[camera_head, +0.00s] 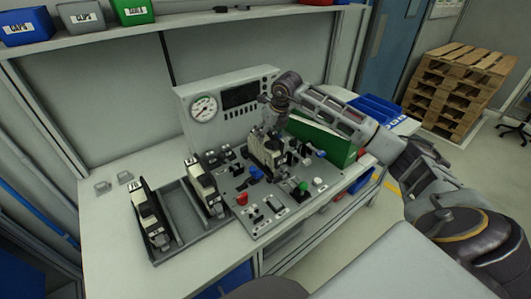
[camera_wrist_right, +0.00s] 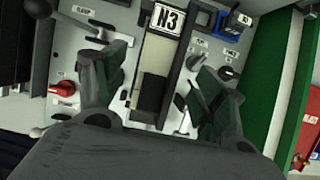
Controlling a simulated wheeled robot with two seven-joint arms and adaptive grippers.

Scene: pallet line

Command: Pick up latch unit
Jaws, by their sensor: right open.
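A white-and-black unit (camera_head: 266,152) stands on the grey control board, below my right gripper (camera_head: 270,122). In the right wrist view this unit (camera_wrist_right: 157,52) has a label reading N3 and lies between the two dark fingers of my right gripper (camera_wrist_right: 162,82). The fingers are spread on either side of it, with a gap visible. I cannot tell which unit is the latch unit. Two similar white-and-black units, one at the left (camera_head: 151,220) and one at its right (camera_head: 203,188), stand in a grey tray. My left gripper is not in view.
The control board (camera_head: 236,217) carries switches and knobs around the unit. A gauge panel (camera_head: 224,103) stands behind. A green bin (camera_head: 322,142) is close on the right. Coloured bins (camera_head: 84,17) sit on the shelf above. The bench's left front (camera_head: 108,248) is clear.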

